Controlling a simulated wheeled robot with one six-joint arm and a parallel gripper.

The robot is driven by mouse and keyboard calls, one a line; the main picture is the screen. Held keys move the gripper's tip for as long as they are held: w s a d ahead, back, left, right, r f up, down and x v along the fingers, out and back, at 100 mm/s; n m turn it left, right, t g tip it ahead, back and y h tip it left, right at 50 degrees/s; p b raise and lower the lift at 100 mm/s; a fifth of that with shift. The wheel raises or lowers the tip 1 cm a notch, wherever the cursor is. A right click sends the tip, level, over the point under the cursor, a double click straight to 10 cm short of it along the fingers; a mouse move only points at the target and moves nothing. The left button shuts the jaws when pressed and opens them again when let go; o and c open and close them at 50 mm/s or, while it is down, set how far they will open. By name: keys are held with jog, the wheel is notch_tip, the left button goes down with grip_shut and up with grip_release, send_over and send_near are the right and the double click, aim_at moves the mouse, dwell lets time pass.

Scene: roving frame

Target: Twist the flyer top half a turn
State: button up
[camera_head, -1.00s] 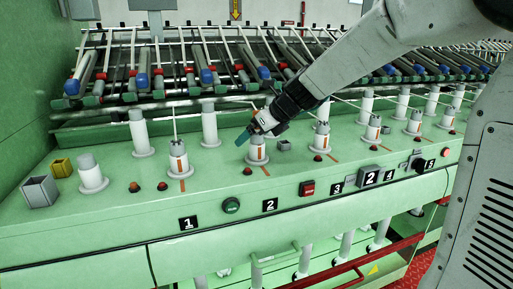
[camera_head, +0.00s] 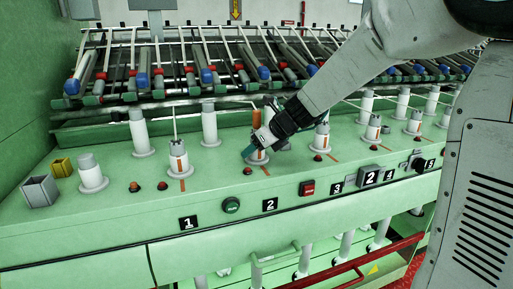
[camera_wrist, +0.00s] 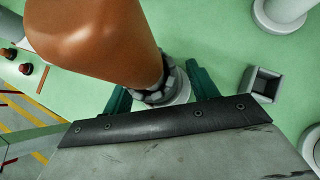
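The flyer at position 2 is a white post with an orange stripe (camera_head: 257,156) on the green machine deck. My gripper (camera_head: 250,150) is down at its top and hides much of it in the head view. The wrist view shows a grey ridged collar (camera_wrist: 158,92) on a pale base, between my two teal fingers (camera_wrist: 160,94). The fingers stand apart on either side of the collar, with contact not clear. A large orange-brown body (camera_wrist: 95,40) covers part of the collar. An orange piece also shows above my gripper in the head view (camera_head: 256,117).
Similar white posts stand at left (camera_head: 178,157) and right (camera_head: 322,136), with more in a back row (camera_head: 209,124). A small square grey socket (camera_wrist: 264,83) is right of the collar. Red buttons (camera_head: 247,171) and numbered plates line the front deck.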

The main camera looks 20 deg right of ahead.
jog(key=c, duration=0.7)
jog(key=shift+a+m+h, duration=0.1)
jog(key=shift+m+h, duration=0.2)
jog(key=shift+m, duration=0.1)
jog(key=shift+m+t+h, duration=0.6)
jog(key=shift+m+h, duration=0.5)
jog(key=shift+m, duration=0.4)
jog(key=o, duration=1.7)
jog(key=shift+o, duration=0.2)
jog(key=shift+n+g+y, duration=0.6)
jog(key=shift+n+y, duration=0.8)
jog(key=shift+n, duration=0.5)
